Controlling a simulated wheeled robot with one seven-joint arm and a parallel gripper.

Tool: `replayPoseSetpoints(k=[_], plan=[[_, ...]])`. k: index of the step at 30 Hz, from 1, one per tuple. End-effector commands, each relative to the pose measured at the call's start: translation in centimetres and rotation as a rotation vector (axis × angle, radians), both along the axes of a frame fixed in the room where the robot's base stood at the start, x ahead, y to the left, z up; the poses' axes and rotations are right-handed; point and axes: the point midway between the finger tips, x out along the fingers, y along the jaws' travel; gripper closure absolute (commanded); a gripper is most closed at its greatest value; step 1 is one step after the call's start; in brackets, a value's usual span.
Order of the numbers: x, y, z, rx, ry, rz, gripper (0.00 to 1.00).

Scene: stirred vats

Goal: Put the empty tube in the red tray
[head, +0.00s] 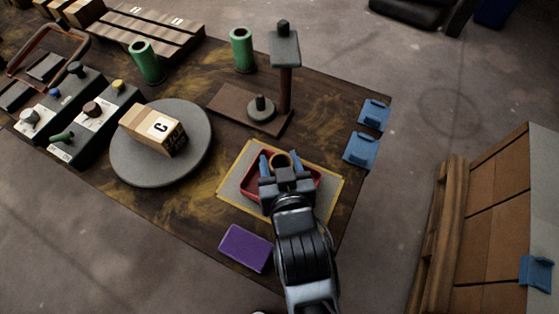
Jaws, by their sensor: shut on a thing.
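The red tray (250,190) sits on a grey mat with a yellow border (233,190) near the table's right front. My gripper (281,165) is over the tray, its blue fingers closed on a tan, ring-topped tube (281,154). The tube looks upright, and its open end shows between the fingers. My gripper hides its lower part, so I cannot tell whether it touches the tray floor. Two green tubes (146,62) and (242,50) stand upright at the back of the table.
A grey round turntable (128,165) carries a cardboard box (150,130) marked C. A press-like stand (285,75) is behind the tray. A purple block (246,248) lies in front. Blue clips (362,151) are on the right edge. Control boxes (95,128) stand left.

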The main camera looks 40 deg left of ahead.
Motion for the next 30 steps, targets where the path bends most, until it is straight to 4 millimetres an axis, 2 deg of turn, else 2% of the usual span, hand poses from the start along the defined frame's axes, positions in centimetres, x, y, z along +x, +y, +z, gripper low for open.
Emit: replayPoseSetpoints(k=[2, 3, 11, 20, 23, 30], plan=[[0.0, 0.0, -0.3, 0.000, 0.000, 0.000, 0.76], [0.0, 0.0, -0.3, 0.000, 0.000, 0.000, 0.46], [0.0, 0.0, -0.2, 0.000, 0.000, 0.000, 0.21], [0.0, 0.0, 0.2, 0.000, 0.000, 0.000, 0.21], [-0.6, -0.8, 0.3, -0.002, 0.001, 0.000, 0.21], [-3.4, -4.1, 2.2, 0.000, 0.001, -0.001, 0.21]])
